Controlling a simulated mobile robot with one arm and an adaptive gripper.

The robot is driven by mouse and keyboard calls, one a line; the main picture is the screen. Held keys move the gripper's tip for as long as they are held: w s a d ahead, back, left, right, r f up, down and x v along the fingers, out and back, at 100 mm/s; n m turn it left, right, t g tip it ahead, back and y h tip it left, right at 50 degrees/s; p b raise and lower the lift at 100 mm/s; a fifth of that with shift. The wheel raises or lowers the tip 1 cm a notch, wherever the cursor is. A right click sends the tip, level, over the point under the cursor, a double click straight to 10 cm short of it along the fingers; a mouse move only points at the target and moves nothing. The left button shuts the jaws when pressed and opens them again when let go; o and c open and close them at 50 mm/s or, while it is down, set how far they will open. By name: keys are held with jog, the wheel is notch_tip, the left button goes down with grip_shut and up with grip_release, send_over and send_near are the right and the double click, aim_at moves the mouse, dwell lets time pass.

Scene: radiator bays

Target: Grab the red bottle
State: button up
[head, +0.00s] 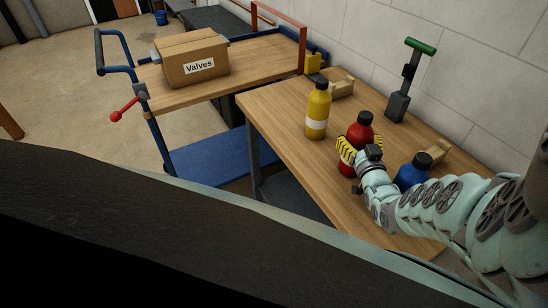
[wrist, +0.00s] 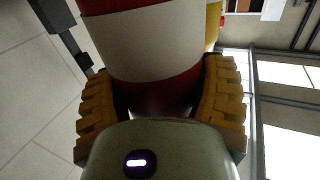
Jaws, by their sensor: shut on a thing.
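The red bottle (head: 361,129) has a black cap and stands on the wooden table, partly hidden behind my gripper in the head view. My gripper (head: 354,151) has yellow-and-black fingers and is shut on the red bottle. In the wrist view the bottle (wrist: 155,45) fills the upper middle, with a white label band between red parts. A gripper finger (wrist: 98,110) presses on each side of it. Whether the bottle's base touches the table is hidden.
A yellow bottle (head: 317,112) stands left of the red one, a blue bottle (head: 413,171) right, close to my arm. A black tool with a green handle (head: 408,78) stands by the wall. A cart (head: 255,55) with a "Valves" box (head: 192,60) is behind left.

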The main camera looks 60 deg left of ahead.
aim_at(367, 115)
jog(key=c, duration=0.4)
jog(key=shift+r, duration=0.2)
notch_tip(367, 115, up, 5)
jog(key=p, duration=0.3)
jog(key=shift+f+p, duration=0.1)
jog(key=shift+p, duration=0.2)
jog(key=shift+r+p, duration=0.55)
jog(key=shift+r, duration=1.85)
